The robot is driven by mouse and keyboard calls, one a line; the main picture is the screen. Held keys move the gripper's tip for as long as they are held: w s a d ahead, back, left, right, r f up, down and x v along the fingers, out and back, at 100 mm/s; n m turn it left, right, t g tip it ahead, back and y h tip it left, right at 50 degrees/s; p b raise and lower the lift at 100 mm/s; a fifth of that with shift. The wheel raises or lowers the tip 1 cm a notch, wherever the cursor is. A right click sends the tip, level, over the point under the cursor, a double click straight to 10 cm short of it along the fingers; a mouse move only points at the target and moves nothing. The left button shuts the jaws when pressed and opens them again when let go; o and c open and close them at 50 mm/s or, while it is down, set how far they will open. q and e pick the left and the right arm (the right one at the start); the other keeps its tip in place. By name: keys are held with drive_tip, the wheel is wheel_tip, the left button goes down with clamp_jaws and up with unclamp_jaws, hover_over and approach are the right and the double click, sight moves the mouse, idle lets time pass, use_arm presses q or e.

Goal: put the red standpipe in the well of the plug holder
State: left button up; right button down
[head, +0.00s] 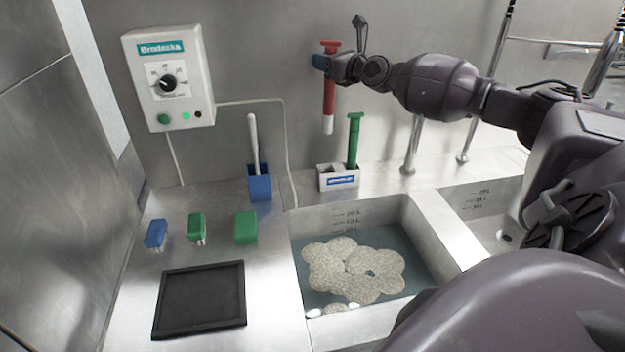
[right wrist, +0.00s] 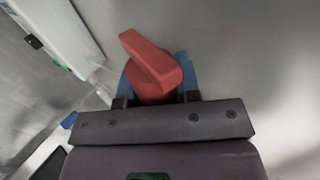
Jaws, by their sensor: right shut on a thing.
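The red standpipe (head: 329,97) hangs upright in the air with its red handle on top and a white lower end. My right gripper (head: 325,63) is shut on it just below the handle. The right wrist view shows the red handle (right wrist: 150,65) between blue finger pads. The white plug holder (head: 338,177) stands on the ledge behind the sink, below the standpipe. A green standpipe (head: 354,141) stands in its right part. The left part shows a dark opening under the red standpipe, with clear space between them. My left gripper is not in view.
The sink basin (head: 420,243) holds water and foam in front of the holder. A blue holder with a white-handled brush (head: 260,184) stands to the left. Brushes, a green block (head: 246,227) and a black tray (head: 200,299) lie on the left counter. A control box (head: 168,77) is on the wall.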

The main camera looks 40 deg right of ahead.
use_arm(q)
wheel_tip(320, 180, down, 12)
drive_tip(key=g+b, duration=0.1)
drive_tip(key=b, duration=1.1)
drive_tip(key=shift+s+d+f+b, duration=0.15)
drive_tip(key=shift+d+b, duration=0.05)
drive_tip(key=shift+b, duration=0.2)
use_arm(e)
wheel_tip(320, 180, down, 20)
drive_tip(key=shift+w+d+r, duration=0.15)
drive_tip(key=shift+w+r, duration=0.05)
drive_tip(key=shift+r, duration=0.05)
drive_tip(key=shift+f, duration=0.3)
drive_tip(key=c, duration=0.9)
unclamp_jaws()
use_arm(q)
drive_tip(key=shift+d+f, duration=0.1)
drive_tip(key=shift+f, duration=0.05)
use_arm(e)
drive_tip(key=shift+o, duration=0.4)
drive_tip(key=shift+r, duration=0.1)
drive_tip(key=shift+r, duration=0.1)
